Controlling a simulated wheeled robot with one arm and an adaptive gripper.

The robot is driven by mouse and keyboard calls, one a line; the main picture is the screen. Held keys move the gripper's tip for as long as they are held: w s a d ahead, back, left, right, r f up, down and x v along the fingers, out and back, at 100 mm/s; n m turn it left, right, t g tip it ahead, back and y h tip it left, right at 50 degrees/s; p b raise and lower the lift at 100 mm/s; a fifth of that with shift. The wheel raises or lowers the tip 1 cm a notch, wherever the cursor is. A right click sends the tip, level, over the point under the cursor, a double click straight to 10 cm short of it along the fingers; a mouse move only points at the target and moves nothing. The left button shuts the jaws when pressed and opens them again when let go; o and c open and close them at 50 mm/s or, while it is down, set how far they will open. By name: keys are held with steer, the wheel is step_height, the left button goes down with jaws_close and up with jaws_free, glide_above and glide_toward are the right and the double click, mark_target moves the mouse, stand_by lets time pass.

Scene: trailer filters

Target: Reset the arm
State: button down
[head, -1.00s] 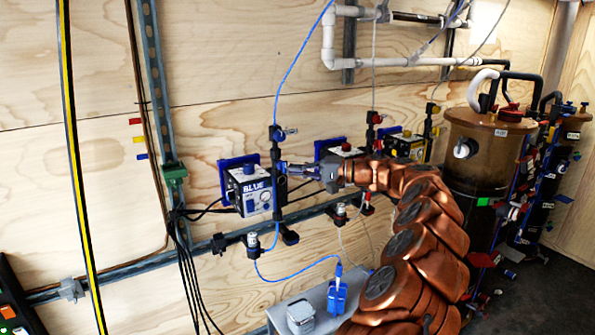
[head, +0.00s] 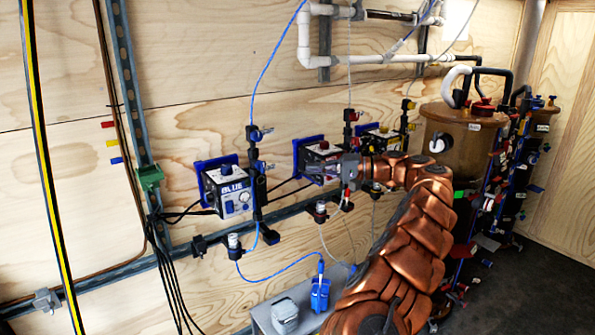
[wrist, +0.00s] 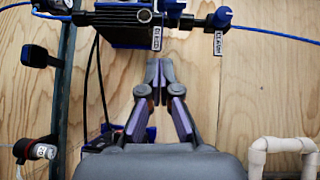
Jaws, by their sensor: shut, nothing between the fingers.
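My copper-coloured arm (head: 405,235) reaches up from the bottom of the head view, with its bend at the right. My gripper (head: 318,170) points left in front of the middle control box (head: 322,150), partly covering it; I cannot tell how far apart they are. In the wrist view the two dark fingers of my gripper (wrist: 158,72) meet at their tips, with nothing held. The tips appear just below a blue and black fitting (wrist: 142,30) with small white labels.
The box marked BLUE (head: 228,190) is on the plywood wall to the left of my gripper. A brown tank (head: 462,150) stands to the right. Blue tubing and valves hang beside the boxes. A grey bench (head: 265,318) is below, and dark floor (head: 530,275) shows at the right.

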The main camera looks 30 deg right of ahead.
steer(key=shift+v, duration=1.25)
steer(key=s+a+r+n+g+y, duration=0.1)
steer(key=a+r+g, duration=0.15)
steer(key=a, duration=0.75)
steer(key=s+a+r+n+g, duration=0.2)
steer(key=a+g, duration=0.1)
steer(key=a, duration=0.6)
steer(key=s+a+f+n+g+h, duration=0.25)
steer(key=s+a+g, duration=0.25)
steer(key=s+a, duration=0.9)
steer(key=s+f+n+g+h, duration=0.1)
steer(key=s+f+h, duration=0.4)
steer(key=s, duration=0.5)
steer(key=s+f+g+h, duration=0.1)
steer(key=s+f+h, duration=0.3)
steer(key=s+f, duration=0.55)
steer(key=s+d+f+h, duration=0.3)
steer(key=s+d, duration=0.4)
steer(key=s, duration=0.3)
steer(key=shift+d+f+p, duration=0.2)
steer(key=shift+d+p, duration=0.1)
steer(key=shift+d, duration=0.05)
steer(key=c, duration=1.9)
jaws_free()
